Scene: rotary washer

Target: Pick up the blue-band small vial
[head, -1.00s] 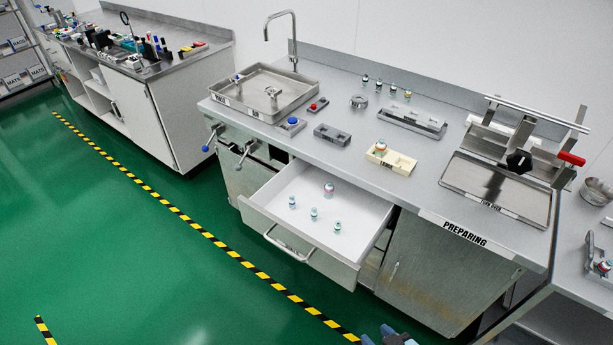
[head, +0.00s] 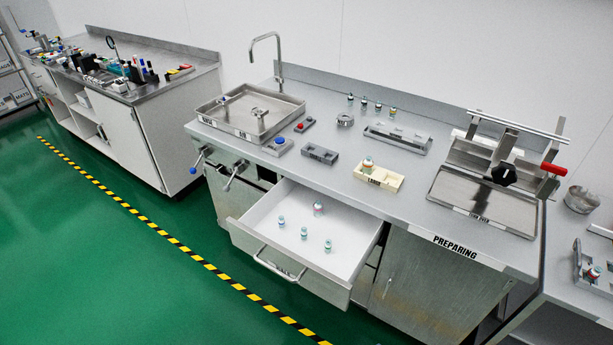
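The drawer (head: 350,262) under the counter is pulled open and holds a few upright vials. The leftmost small vial (head: 281,221) seems to have a blue band. Two more small vials, one in the middle (head: 304,233) and one at the right (head: 328,245), look teal or green-blue. A larger vial with a reddish part (head: 318,208) stands farther back in the drawer. The vials are tiny in the view, so the band colours are hard to tell. Neither of my grippers is in view.
On the counter stand a sink (head: 250,112), a cream tray (head: 380,180) with a vial, a grey tray (head: 320,154), a row of several small vials at the back, and a metal press (head: 495,175). The drawer handle (head: 278,268) juts over open green floor.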

